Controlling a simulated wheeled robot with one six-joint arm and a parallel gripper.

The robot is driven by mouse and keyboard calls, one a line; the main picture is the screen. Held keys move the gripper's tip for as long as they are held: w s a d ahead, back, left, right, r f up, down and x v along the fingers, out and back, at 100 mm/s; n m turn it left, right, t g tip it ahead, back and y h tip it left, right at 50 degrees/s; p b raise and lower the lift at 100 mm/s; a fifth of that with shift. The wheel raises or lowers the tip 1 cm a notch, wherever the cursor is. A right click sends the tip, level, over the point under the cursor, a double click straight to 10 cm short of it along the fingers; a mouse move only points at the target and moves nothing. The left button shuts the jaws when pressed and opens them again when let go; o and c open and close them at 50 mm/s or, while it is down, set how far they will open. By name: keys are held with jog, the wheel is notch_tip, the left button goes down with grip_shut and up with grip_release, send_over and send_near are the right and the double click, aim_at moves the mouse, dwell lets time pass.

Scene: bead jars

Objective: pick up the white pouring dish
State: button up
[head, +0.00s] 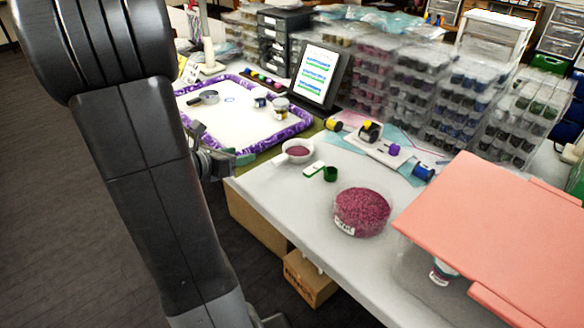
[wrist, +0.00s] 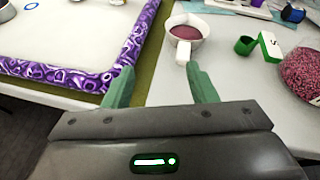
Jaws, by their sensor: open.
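The white pouring dish (head: 298,150) stands upright on the white table and holds dark pink beads. In the wrist view the white dish (wrist: 194,24) is ahead of my gripper, with its short white handle (wrist: 183,53) pointing back toward me. My gripper (wrist: 157,76) is open, with its two green fingers apart and nothing between them. The right fingertip is close to the handle in the picture; I cannot tell whether they touch. In the head view my gripper (head: 240,158) is left of the dish, by the tray's corner, partly hidden by my arm.
A purple-rimmed tray (head: 262,144) lies to the left. A green cup (head: 330,174) and a white-and-green piece (head: 314,168) stand right of the dish. A jar of pink beads (head: 361,212) is nearer. A salmon lid (head: 500,235) covers a clear bin at right. Stacked bead jars line the back.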

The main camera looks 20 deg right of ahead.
aim_at(276, 160)
jog(key=f+m+g, duration=0.1)
jog(key=s+f+m+g+h, duration=0.1)
jog(key=m, duration=0.1)
jog(key=shift+s+f+b, duration=0.15)
jog(key=shift+b, duration=0.25)
jog(key=shift+s+d+f+m, duration=0.1)
jog(key=shift+d+m, duration=0.2)
jog(key=x, duration=0.7)
jog(key=shift+d+f, duration=0.1)
jog(key=shift+d, duration=0.25)
jog(key=x, duration=0.4)
jog(key=shift+s+d+r+b, duration=0.1)
jog(key=shift+d+r+b, duration=0.15)
jog(key=shift+d, duration=0.2)
jog(key=shift+d+f, duration=0.25)
jog(key=shift+d, duration=0.2)
grip_shut()
